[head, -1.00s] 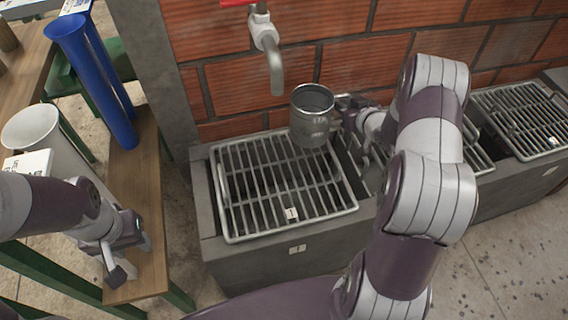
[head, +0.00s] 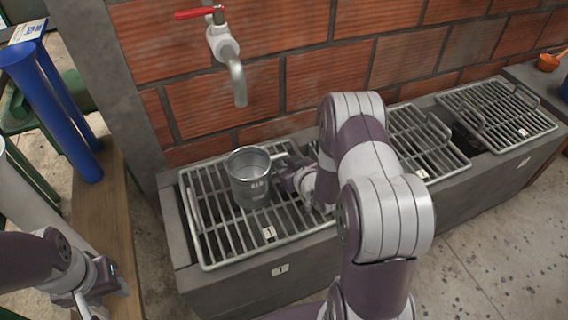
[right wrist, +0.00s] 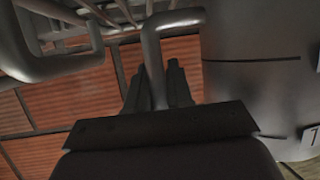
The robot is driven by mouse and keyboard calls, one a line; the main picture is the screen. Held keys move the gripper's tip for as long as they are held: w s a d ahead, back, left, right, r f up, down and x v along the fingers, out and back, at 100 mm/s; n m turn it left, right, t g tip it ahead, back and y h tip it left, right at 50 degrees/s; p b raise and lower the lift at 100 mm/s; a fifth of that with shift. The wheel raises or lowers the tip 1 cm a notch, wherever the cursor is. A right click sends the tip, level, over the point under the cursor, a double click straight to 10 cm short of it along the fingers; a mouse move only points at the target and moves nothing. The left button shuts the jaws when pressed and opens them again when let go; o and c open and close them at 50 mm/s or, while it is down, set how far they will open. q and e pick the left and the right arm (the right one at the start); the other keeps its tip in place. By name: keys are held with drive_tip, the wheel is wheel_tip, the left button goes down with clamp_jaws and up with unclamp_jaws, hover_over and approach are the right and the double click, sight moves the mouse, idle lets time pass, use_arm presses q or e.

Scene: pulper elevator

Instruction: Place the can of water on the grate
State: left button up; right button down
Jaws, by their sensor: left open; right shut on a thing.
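The metal can (head: 250,178) is upright over the left grate (head: 222,228), below and to the right of the tap. It appears to touch or nearly touch the bars; I cannot tell which. What is inside it cannot be made out. My right gripper (head: 292,176) is shut on the can's handle, at the can's right side. In the right wrist view the fingers (right wrist: 160,85) close around the handle bar (right wrist: 153,58), with the can's wall (right wrist: 255,80) at right. My left gripper (head: 98,298) is open and empty, low at the left by the wooden bench.
A tap (head: 227,58) with a red lever juts from the brick wall (head: 300,75) behind the grate. More grates (head: 495,115) lie along the concrete trough to the right. Blue tubes (head: 52,110) stand at the left above the wooden bench (head: 118,225).

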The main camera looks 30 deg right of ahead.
drive_tip(key=shift+f, duration=0.2)
drive_tip(key=c, duration=1)
unclamp_jaws()
drive_tip(key=shift+r, duration=0.35)
drive_tip(key=p+v, duration=0.4)
drive_tip(key=v, duration=0.8)
drive_tip(key=s+a+r+g, duration=0.3)
drive_tip(key=g, duration=0.1)
drive_tip(key=s+a+r+g, duration=0.3)
drive_tip(key=s+a+g, duration=0.1)
drive_tip(key=s+a+r+m+g+h, duration=0.1)
drive_tip(key=s+a+r+g, duration=0.2)
drive_tip(key=g, duration=0.1)
drive_tip(key=shift+s+a+r, duration=0.25)
drive_tip(key=shift+s, duration=0.05)
